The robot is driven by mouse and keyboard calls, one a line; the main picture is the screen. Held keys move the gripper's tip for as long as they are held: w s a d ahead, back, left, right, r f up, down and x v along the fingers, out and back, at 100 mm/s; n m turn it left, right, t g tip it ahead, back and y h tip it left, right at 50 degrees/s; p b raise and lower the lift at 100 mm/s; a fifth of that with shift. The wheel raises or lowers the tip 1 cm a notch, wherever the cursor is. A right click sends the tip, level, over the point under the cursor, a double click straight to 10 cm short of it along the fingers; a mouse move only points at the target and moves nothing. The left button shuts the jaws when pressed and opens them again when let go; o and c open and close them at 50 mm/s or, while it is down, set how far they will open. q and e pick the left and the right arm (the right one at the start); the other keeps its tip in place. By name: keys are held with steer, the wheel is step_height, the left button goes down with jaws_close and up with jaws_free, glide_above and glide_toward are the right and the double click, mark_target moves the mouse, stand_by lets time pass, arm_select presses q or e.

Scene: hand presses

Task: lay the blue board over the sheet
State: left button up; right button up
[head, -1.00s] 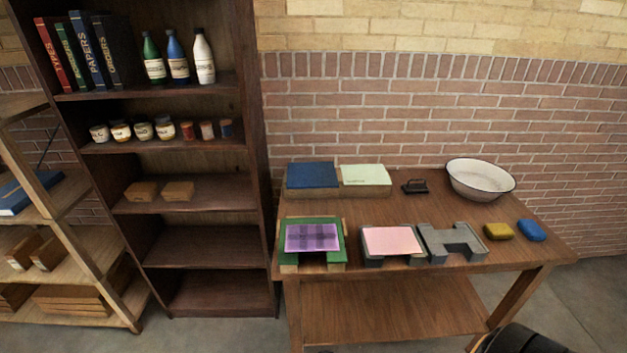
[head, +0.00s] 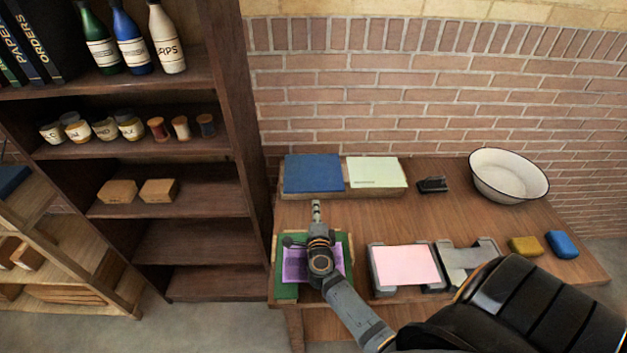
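The blue board (head: 313,173) lies flat at the back left of the table, beside a pale green board or sheet (head: 376,172). A purple patterned sheet (head: 293,266) lies on the green press (head: 285,289) at the front left, partly hidden by my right arm. A pink sheet (head: 407,266) lies on the grey press beside it. My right gripper (head: 317,208) is above the table's left part, in front of the blue board and apart from it. Its fingers show edge-on as one narrow strip, so their opening cannot be judged. My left gripper is out of view.
A second grey press part (head: 458,257), a yellow block (head: 525,246) and a blue block (head: 562,244) are at the front right. A black handled tool (head: 432,184) and a white basin (head: 509,176) stand behind. The table's middle is clear. A dark shelf (head: 237,150) borders the left.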

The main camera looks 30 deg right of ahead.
mark_target(314, 192)
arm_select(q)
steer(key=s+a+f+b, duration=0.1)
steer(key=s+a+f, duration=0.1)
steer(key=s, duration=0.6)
arm_select(e)
steer(key=b+x, duration=0.1)
steer(key=x, duration=0.3)
steer(key=shift+w+d+b, duration=0.1)
steer(key=shift+w+b, duration=0.15)
steer(key=shift+b, duration=0.15)
steer(key=shift+b+x, duration=0.3)
steer(key=shift+x, duration=0.85)
steer(key=shift+w+d+r, duration=0.15)
steer(key=shift+w+d, duration=0.05)
steer(key=shift+w, duration=0.2)
steer(key=shift+w+d, duration=0.15)
steer(key=shift+w, duration=0.05)
steer(key=shift+w+d, duration=0.15)
steer(key=shift+w, duration=0.1)
steer(key=shift+c, duration=0.9)
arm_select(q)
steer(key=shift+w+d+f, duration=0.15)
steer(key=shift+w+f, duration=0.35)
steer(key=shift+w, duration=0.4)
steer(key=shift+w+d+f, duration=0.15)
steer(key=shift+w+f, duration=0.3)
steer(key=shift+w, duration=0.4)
arm_select(e)
steer(key=shift+s, duration=0.1)
jaws_close()
